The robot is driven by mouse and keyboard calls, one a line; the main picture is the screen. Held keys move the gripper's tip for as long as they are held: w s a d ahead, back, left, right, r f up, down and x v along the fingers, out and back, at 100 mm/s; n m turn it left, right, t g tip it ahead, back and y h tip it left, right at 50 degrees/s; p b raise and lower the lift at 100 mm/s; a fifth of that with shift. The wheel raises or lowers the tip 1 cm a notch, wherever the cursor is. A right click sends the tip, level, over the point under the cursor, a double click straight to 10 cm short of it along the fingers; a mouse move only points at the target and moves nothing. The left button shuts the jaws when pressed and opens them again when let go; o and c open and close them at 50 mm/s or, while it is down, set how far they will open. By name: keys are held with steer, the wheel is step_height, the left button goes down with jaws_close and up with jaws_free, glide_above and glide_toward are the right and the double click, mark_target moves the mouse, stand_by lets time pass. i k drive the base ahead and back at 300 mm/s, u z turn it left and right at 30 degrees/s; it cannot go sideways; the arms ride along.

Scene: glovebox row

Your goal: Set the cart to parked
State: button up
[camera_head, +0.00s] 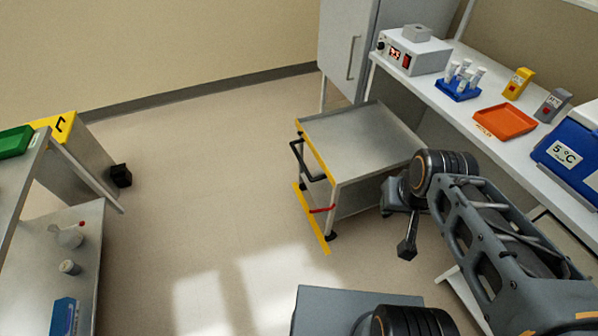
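The cart (362,142) is a grey metal trolley with a yellow strip along its left top edge. It stands on the floor beside the workbench, in front of a grey cabinet. A black handle (306,163) sticks out from its left side. A red strip (322,210) shows low near its front left leg. A yellow line (312,222) on the floor runs along the cart's left side. My gripper (405,242) points down at the cart's front right, in the picture to the right of the cart's near leg. I see no object in it, and its finger gap is unclear.
The workbench (470,105) on the right holds a device (412,54), a blue tube rack (460,88), an orange tray (505,121) and a blue box (572,150). A shelf unit (75,235) stands at left. The floor (205,190) between is clear.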

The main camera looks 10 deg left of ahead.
mark_target(360, 143)
steer(key=z, duration=0.05)
steer(key=k, duration=0.65)
steer(key=u, duration=1.2)
steer(key=i, duration=1.55)
steer(key=z, duration=0.55)
steer(key=i, duration=0.5)
steer(key=z, duration=0.45)
